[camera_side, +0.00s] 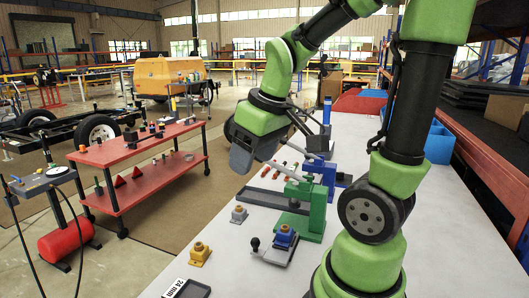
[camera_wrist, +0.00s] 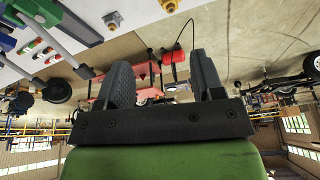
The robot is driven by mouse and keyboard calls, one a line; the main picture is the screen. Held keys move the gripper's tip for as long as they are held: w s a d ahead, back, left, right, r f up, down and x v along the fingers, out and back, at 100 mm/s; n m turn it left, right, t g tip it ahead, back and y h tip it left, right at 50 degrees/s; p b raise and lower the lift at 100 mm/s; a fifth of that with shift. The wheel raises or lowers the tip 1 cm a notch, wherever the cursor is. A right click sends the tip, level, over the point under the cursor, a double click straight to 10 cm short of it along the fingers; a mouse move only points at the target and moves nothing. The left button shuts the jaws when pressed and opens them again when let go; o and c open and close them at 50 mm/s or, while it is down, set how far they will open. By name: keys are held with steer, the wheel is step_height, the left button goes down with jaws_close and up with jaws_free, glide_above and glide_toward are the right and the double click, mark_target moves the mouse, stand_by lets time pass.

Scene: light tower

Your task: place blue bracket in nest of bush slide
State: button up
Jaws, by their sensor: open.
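The blue bracket (camera_side: 285,237), with a brownish round bush in its top, is at the front of the white table in the side view. It appears to sit upright on the dark bush slide (camera_side: 272,256), which has a black knob at its left; how fully it is seated in the nest I cannot tell. My gripper (camera_side: 240,163) is raised behind and left of them, well apart from both. In the wrist view my gripper (camera_wrist: 163,80) has two dark fingers spread wide with nothing between them. Neither the blue bracket nor the slide can be made out there.
A yellow bracket (camera_side: 200,254) and a grey bracket (camera_side: 238,214) stand left of the slide. A green press (camera_side: 303,205) and a blue press (camera_side: 321,172) rise behind it. A dark tray (camera_side: 187,289) lies at the front edge. The table's right side is mostly bare.

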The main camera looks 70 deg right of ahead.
steer(key=s+a+r+m+t+y, duration=0.1)
steer(key=s+a+r+t+y, duration=0.1)
steer(key=a, duration=0.7)
steer(key=shift+s+a+r+m+t+y, duration=0.3)
steer(key=shift+s+r+t, duration=0.4)
steer(key=shift+s+r, duration=0.85)
